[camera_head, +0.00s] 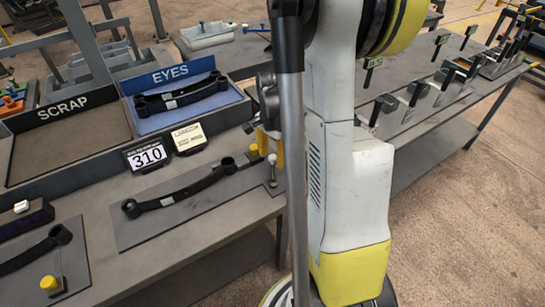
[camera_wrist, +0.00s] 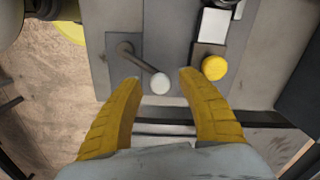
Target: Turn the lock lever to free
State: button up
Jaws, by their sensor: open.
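The lock lever (camera_wrist: 143,62) shows in the wrist view as a thin dark rod running from a round pivot on a grey plate to a pale ball knob (camera_wrist: 160,83). In the head view, its pale knob (camera_head: 272,159) shows near the table's edge, just left of my arm. My gripper (camera_wrist: 157,77) has two yellow fingers spread apart. The pale knob appears between the fingertips in the wrist view, with a gap on each side. I cannot tell how far below the fingertips it is. In the head view my arm mostly hides the gripper.
A yellow knob (camera_wrist: 214,68) on a dark block stands right of the lever. A black spring leaf (camera_head: 180,195) lies on the table beside the 310 sign (camera_head: 148,155). The EYES tray (camera_head: 190,120) and SCRAP tray (camera_head: 65,145) are behind. Upright holders line the right-hand bench.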

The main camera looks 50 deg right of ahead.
grip_shut()
jog(key=shift+s+d, duration=0.1)
jog(key=m, duration=0.1)
jog(key=s+m, duration=0.1)
jog(key=shift+d+m, duration=0.3)
jog(key=shift+d, duration=0.1)
jog(key=s+m, duration=0.1)
jog(key=m, duration=0.1)
jog(key=s+m, duration=0.1)
jog(key=shift+d+m, duration=0.4)
jog(key=s+m, duration=0.1)
jog(key=m, duration=0.2)
jog(key=shift+s+d+b, duration=0.1)
jog(key=shift+s+b, duration=0.2)
jog(key=shift+s, duration=0.1)
jog(key=shift+s+m, duration=0.65)
jog(key=shift+m, duration=0.65)
